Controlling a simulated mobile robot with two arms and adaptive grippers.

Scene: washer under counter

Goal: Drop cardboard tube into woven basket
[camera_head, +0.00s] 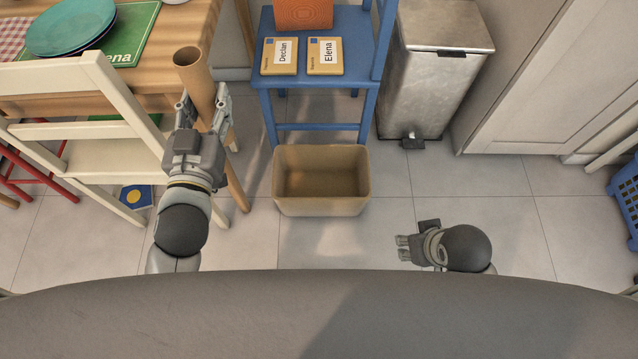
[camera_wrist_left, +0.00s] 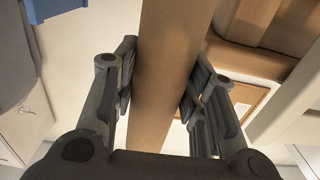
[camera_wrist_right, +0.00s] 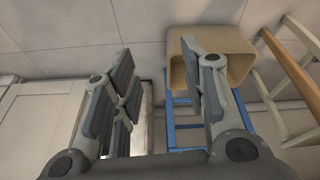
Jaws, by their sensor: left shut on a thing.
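The brown cardboard tube (camera_head: 196,80) is in my left gripper (camera_head: 201,115), left of the basket in the head view. In the left wrist view the tube (camera_wrist_left: 168,75) runs between the two fingers of the left gripper (camera_wrist_left: 160,85), which are shut on it. The tan basket (camera_head: 321,207) stands on the floor in front of the blue chair and looks empty. It also shows in the right wrist view (camera_wrist_right: 240,50). My right gripper (camera_head: 404,249) is low at the right of the basket, apart from it. In the right wrist view its fingers (camera_wrist_right: 160,90) are spread with nothing between them.
A cream chair (camera_head: 85,85) and a wooden table (camera_head: 175,30) stand at the left, close to my left arm. A blue chair (camera_head: 345,75) holding two labelled boxes is behind the basket. A metal bin (camera_head: 425,85) stands at the right. Floor around the basket's front is clear.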

